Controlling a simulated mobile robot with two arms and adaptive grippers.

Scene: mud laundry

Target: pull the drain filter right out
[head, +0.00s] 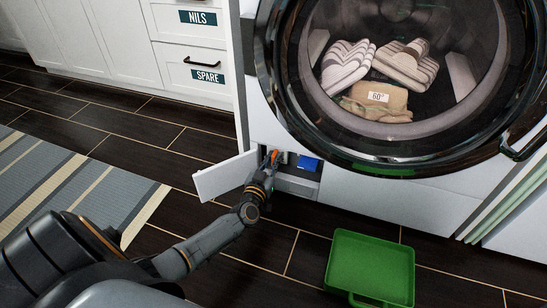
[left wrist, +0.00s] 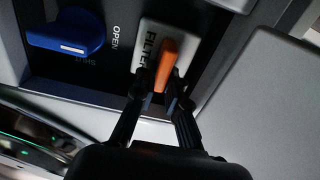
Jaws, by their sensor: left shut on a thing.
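The drain filter (left wrist: 152,36) is a white piece marked FILTER with an upright orange grip. It sits in the dark recess low on the washer's front, and its orange grip (head: 275,155) shows small in the head view. My left gripper (left wrist: 158,88) has its two black fingers on either side of the orange grip and is shut on it. In the head view my left gripper (head: 268,168) reaches into the recess and partly covers the filter. My right gripper is not in view.
A blue knob (left wrist: 68,30) beside the filter has OPEN and SHUT labels; it also shows in the head view (head: 308,163). The white hatch door (head: 224,176) stands open to the left. A green tray (head: 370,262) lies on the floor in front. The washer's round door (head: 430,163) is above.

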